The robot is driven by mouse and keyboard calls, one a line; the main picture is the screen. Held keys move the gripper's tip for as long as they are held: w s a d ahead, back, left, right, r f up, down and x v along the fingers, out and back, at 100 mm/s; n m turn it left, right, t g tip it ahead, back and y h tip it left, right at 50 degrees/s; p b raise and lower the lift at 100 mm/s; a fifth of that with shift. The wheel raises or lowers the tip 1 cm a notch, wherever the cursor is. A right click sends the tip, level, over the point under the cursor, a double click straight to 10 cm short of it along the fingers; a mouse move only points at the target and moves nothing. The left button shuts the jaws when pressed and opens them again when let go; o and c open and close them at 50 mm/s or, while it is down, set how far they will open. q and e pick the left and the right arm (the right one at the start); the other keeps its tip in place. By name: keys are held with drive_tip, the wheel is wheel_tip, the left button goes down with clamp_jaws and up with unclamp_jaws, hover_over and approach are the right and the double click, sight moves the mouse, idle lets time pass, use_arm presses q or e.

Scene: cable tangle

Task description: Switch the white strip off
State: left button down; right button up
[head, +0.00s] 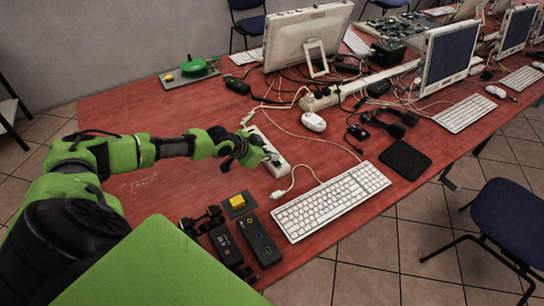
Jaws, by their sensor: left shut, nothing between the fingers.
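The white strip (276,167) lies on the red table, running from upper left to lower right in the middle of the head view. A white cable comes from its area. My left gripper (271,157) is shut and empty, with its fingertips at the strip's near part. I cannot tell whether they touch it. The gripper hides much of the strip, and its switch and the switch's position cannot be made out. My right gripper is not in view.
A white keyboard (331,202), a black box (262,240) and a yellow button (237,201) lie nearer. A white mouse (314,122), a longer pale strip (360,86) with tangled cables and a monitor (303,37) are beyond.

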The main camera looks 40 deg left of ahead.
use_arm(q)
drive_tip(key=shift+f, duration=0.5)
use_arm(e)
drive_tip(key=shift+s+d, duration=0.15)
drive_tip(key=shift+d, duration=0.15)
